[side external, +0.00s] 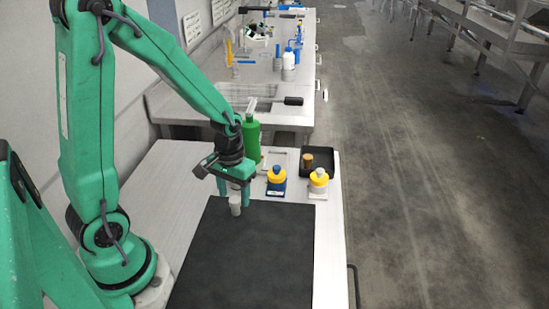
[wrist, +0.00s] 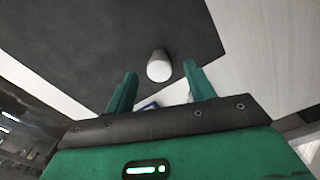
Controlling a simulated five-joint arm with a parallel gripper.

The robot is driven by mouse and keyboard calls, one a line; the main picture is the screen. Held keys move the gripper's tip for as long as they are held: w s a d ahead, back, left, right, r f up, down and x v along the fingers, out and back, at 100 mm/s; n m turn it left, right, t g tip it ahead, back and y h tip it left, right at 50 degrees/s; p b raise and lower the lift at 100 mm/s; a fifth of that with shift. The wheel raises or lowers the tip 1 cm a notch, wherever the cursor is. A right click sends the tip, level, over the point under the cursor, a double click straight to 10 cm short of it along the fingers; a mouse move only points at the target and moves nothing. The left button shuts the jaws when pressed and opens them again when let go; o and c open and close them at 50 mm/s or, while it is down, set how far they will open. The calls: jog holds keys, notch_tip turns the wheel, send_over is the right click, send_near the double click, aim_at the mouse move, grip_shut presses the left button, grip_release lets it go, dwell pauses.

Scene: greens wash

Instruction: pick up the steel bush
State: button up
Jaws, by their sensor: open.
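The steel bush (side external: 235,207) is a small pale grey cylinder standing upright near the far edge of the black mat (side external: 245,260). It also shows in the wrist view (wrist: 159,68) with a bright, pale top. My gripper (side external: 234,196) is open and points down right at the bush. In the wrist view the two green fingers of my gripper (wrist: 160,70) stand on either side of the bush, with gaps left and right. The fingers partly hide the bush's upper part in the side external view.
A blue-based yellow-topped item (side external: 277,187) and a white yellow-topped one (side external: 318,190) stand beyond the mat. A black tray (side external: 331,161) holds a brownish cylinder (side external: 308,162). A green bottle (side external: 252,142) stands behind my gripper. Most of the mat is clear.

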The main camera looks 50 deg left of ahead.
aim_at(235, 199)
jog(key=shift+f, duration=1.65)
jog(key=c, duration=1.1)
jog(key=shift+o, duration=0.2)
jog(key=shift+r, duration=0.15)
jog(key=shift+r, duration=0.9)
jog(key=shift+d+r, duration=0.2)
jog(key=shift+r, duration=0.45)
jog(key=shift+d+r, duration=0.2)
jog(key=shift+r, duration=0.4)
jog(key=s+d+r, duration=0.4)
jog(key=d+r, duration=0.2)
jog(key=d, duration=0.4)
jog(key=shift+r, duration=0.25)
jog(key=shift+d, duration=0.1)
